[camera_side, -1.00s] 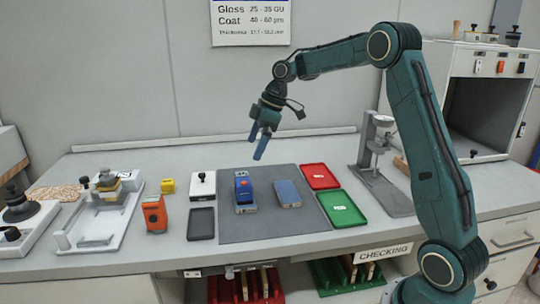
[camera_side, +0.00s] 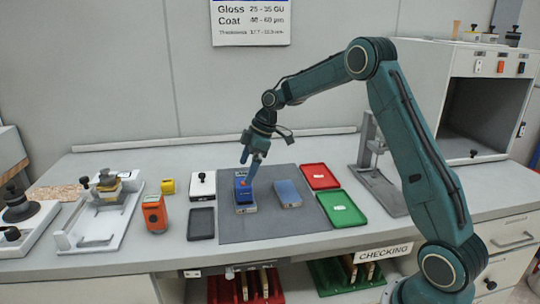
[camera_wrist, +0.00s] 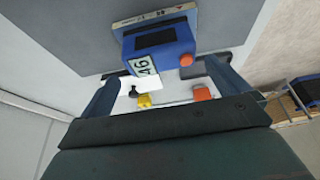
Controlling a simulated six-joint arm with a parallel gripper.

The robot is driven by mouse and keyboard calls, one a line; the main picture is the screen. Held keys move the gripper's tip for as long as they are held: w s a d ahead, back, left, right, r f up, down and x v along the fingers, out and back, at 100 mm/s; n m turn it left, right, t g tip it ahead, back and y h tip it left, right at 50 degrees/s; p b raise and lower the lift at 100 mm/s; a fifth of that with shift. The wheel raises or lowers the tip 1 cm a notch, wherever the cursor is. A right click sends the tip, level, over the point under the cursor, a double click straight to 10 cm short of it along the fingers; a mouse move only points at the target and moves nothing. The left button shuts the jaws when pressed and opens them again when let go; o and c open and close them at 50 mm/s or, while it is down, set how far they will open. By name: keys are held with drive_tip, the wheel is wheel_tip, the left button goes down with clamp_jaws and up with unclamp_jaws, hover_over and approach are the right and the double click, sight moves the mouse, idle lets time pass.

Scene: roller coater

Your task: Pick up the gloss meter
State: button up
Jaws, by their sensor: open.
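The blue box with a red button and a dark display, which looks like the gloss meter (camera_side: 243,193), sits on a panel on the dark grey mat (camera_side: 272,225). In the wrist view the blue box (camera_wrist: 158,46) lies just ahead of the fingers, with a "46" label on its near face. My gripper (camera_side: 249,167) is open and empty, pointing down just above and behind the box in the side view.
Red (camera_side: 319,177) and green (camera_side: 341,208) trays and a stand gauge (camera_side: 372,160) are further right.

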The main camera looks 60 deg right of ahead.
sight(242, 178)
drive_tip(key=shift+w+a+f, duration=0.2)
drive_tip(key=shift+f, duration=0.45)
drive_tip(key=shift+x, duration=2.6)
drive_tip(key=shift+s+d, duration=0.1)
drive_tip(key=c, duration=1)
drive_tip(key=shift+c, duration=0.2)
drive_tip(key=shift+r, duration=0.15)
wheel_tip(242, 178, up, 20)
